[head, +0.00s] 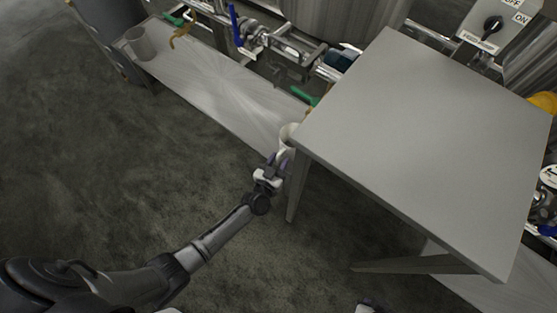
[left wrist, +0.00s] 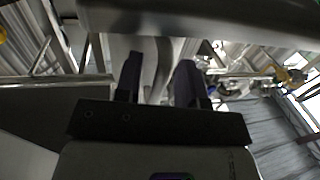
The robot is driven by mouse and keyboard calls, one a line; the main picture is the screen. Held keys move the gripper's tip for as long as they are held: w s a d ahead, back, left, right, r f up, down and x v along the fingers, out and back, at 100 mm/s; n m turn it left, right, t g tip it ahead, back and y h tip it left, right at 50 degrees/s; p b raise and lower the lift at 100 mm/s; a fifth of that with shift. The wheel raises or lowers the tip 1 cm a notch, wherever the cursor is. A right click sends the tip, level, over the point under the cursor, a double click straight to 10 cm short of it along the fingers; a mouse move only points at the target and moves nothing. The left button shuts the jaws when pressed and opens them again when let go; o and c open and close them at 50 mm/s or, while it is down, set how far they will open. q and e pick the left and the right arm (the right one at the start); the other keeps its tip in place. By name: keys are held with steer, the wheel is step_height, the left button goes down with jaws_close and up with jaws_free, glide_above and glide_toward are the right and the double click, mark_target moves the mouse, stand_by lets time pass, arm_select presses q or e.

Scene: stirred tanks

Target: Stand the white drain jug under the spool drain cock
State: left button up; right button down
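The white drain jug (head: 287,134) is partly hidden by the corner of the grey table. It is at the right end of the visible stretch of a long pale low platform. My left gripper (head: 277,161) is right at the jug's near side, where its handle seems to be. In the left wrist view its two dark fingers (left wrist: 158,80) stand apart, with a pale surface between them; I cannot tell whether they touch it. A green handle (head: 304,95) shows just behind the jug; the spool drain cock is not clearly told. A small part of my right gripper (head: 367,307) seems to show at the bottom edge.
The grey table (head: 420,140) stands right beside the jug and my left gripper, with a leg (head: 297,190) close by. A grey jug (head: 140,43) stands on the pale platform (head: 215,85) at the far left. Pipes and a brass tap (head: 183,35) run behind. The dark floor is clear.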

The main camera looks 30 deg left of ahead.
arm_select(q)
steer(key=shift+r, duration=0.1)
steer(key=shift+s, duration=0.2)
steer(key=s+p, duration=0.4)
steer(key=s, duration=0.7)
steer(key=shift+s+p, duration=0.3)
steer(key=shift+s, duration=0.05)
steer(key=s+d+r+m+g+h, duration=0.4)
steer(key=d+r+g+h, duration=0.1)
steer(key=r+g, duration=0.15)
steer(key=s+a+r+n+g+y, duration=0.2)
steer(key=s+a+r+g+y, duration=0.2)
steer(key=s, duration=0.8)
steer(key=a+r+g, duration=0.2)
steer(key=a+g, duration=0.2)
steer(key=a, duration=0.1)
steer(key=shift+s+r+y, duration=0.2)
steer(key=shift+s+y, duration=0.05)
steer(key=shift+y, duration=0.15)
